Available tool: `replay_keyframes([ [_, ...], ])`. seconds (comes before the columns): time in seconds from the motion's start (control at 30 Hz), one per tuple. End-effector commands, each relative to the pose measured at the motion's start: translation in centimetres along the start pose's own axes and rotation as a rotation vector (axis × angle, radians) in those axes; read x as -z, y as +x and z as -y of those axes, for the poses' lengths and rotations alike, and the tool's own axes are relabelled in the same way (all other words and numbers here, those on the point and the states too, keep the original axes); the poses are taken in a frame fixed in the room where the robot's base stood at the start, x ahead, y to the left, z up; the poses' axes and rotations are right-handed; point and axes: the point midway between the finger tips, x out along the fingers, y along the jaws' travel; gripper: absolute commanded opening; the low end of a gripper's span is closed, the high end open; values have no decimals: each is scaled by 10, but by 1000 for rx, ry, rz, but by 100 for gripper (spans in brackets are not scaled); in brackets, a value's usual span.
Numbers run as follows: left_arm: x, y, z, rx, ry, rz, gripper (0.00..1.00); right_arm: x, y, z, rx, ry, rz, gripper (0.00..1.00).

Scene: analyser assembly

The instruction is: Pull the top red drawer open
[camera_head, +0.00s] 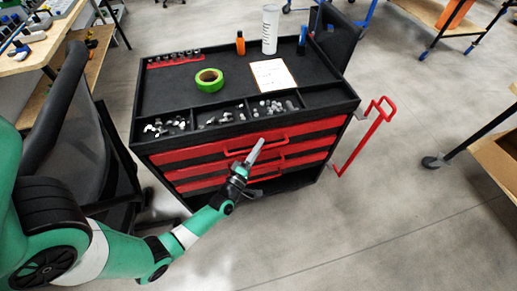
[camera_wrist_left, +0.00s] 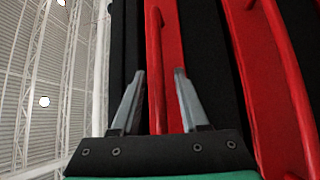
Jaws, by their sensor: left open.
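The top red drawer (camera_head: 210,152) is the uppermost red front of the black tool cart and looks shut. Its red bar handle (camera_head: 270,147) runs along the front, close to my left gripper. My left gripper (camera_head: 258,170) is open in front of the drawers, its fingers pointing toward the cart. In the left wrist view, the handle (camera_wrist_left: 154,60) lies between the two spread fingers of the gripper (camera_wrist_left: 158,90), with neither finger visibly closed on it. The drawer front (camera_wrist_left: 172,40) is behind it. How deep the fingers reach past the handle is unclear. My right gripper is not in view.
More red drawers (camera_head: 310,158) with handles lie below. The cart top (camera_head: 205,95) holds green tape (camera_head: 209,80), a white paper (camera_head: 272,74), bottles and small parts. A red side handle (camera_head: 376,125) sticks out right. A black chair (camera_head: 75,130) stands left. Floor in front is clear.

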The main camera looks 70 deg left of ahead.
Motion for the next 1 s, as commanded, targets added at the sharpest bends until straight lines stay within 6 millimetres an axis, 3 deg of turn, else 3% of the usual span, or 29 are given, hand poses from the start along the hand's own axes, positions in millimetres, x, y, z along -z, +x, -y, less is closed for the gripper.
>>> replay_keyframes([
  [0.23, 0, 2, 0, 0, 0, 0, 44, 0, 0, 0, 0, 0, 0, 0],
  [0.5, 0, 2, 0, 0, 0, 0, 0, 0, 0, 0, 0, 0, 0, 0],
  [1.0, 0, 2, 0, 0, 0, 0, 0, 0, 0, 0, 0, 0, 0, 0],
])
